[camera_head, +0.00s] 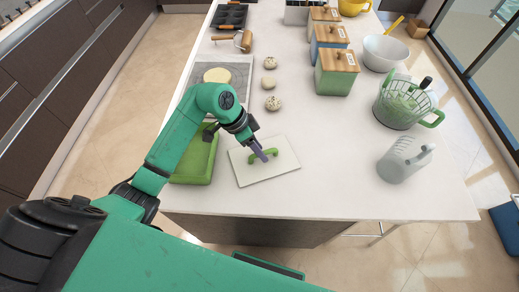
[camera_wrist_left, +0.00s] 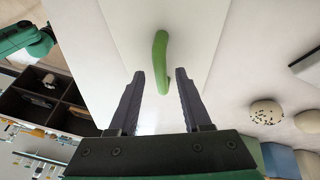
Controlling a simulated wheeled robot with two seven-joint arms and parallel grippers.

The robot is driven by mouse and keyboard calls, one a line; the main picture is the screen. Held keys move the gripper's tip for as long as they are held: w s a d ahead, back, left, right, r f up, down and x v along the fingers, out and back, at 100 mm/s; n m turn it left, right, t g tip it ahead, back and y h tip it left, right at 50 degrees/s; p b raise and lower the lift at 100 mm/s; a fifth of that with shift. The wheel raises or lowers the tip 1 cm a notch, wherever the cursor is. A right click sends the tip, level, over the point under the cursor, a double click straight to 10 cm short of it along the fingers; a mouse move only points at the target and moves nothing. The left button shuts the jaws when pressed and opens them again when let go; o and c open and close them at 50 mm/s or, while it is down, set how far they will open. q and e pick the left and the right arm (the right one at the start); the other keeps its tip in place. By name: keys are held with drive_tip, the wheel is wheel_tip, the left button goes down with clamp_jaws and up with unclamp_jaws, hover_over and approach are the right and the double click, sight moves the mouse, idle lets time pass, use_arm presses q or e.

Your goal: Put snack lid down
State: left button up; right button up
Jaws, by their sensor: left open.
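The snack lid (camera_head: 250,176) is a flat white board with a green handle (camera_head: 266,155), lying on the white counter near its front edge. It also shows in the left wrist view as a white panel (camera_wrist_left: 205,45), with the green curved handle (camera_wrist_left: 160,50) in the middle. My left gripper (camera_head: 262,155) is over the lid at the handle. In the left wrist view its two dark fingers (camera_wrist_left: 160,75) are apart, with the lower end of the handle between the tips. My right gripper is not in view.
A green open box (camera_head: 180,178) stands left of the lid, partly behind my left arm. Several dough balls (camera_head: 272,103), canisters with wooden lids (camera_head: 336,80), a green basket (camera_head: 400,107), a pale jug (camera_head: 400,162) and a white bowl (camera_head: 385,52) are farther back and right. Counter right of the lid is clear.

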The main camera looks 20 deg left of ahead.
use_arm(q)
drive_tip(key=b+v, duration=0.2)
drive_tip(key=v, duration=0.9)
drive_tip(key=shift+a+r, duration=0.15)
drive_tip(key=shift+r, duration=0.05)
